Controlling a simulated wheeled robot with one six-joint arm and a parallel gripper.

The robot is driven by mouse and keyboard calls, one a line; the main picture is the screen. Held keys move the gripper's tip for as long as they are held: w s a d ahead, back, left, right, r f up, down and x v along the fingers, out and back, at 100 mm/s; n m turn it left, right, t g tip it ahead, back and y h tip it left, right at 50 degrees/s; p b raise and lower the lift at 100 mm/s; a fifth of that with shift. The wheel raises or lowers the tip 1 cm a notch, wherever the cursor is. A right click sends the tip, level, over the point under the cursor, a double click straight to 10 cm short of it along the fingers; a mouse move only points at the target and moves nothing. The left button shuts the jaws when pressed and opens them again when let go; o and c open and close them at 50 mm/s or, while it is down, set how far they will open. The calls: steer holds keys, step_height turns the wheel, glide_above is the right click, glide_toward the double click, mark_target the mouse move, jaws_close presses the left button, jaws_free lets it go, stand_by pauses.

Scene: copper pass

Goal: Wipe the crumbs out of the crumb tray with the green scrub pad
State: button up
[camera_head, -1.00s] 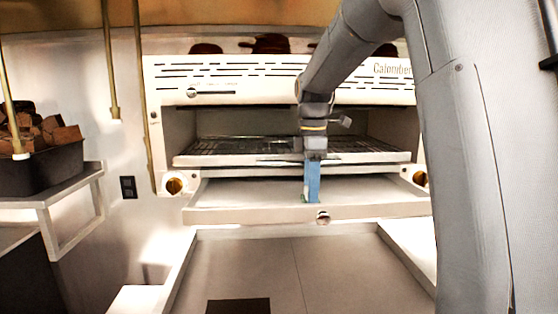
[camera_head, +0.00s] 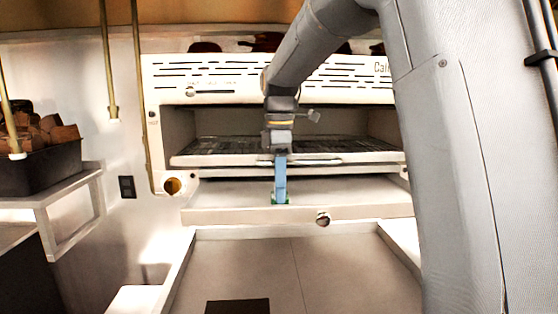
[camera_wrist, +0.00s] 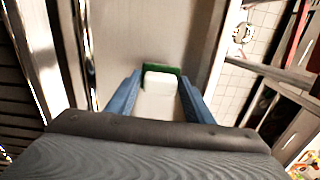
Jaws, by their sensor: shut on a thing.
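My gripper (camera_head: 280,200) reaches down into the pulled-out crumb tray (camera_head: 360,192), its blue fingers left of the tray's middle. In the wrist view my gripper (camera_wrist: 160,105) is shut on a white block on the green scrub pad (camera_wrist: 162,68). Only a thin green edge of the pad shows between the fingers; it is also a small green strip at the fingertips in the head view (camera_head: 287,202). The pad is low in the tray, and I cannot tell whether it touches the floor. The pale tray floor (camera_wrist: 145,25) shows in the wrist view. I cannot make out any crumbs.
The toaster oven (camera_head: 230,80) stands above the tray, with a wire rack (camera_head: 220,147) sticking out just over it, close behind my gripper. A round knob (camera_head: 323,219) is on the tray's front. A dark bin (camera_head: 45,168) of brown chunks stands on a shelf at the left.

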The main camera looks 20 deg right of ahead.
steer(key=shift+d+r, duration=0.1)
steer(key=shift+r, duration=3.4)
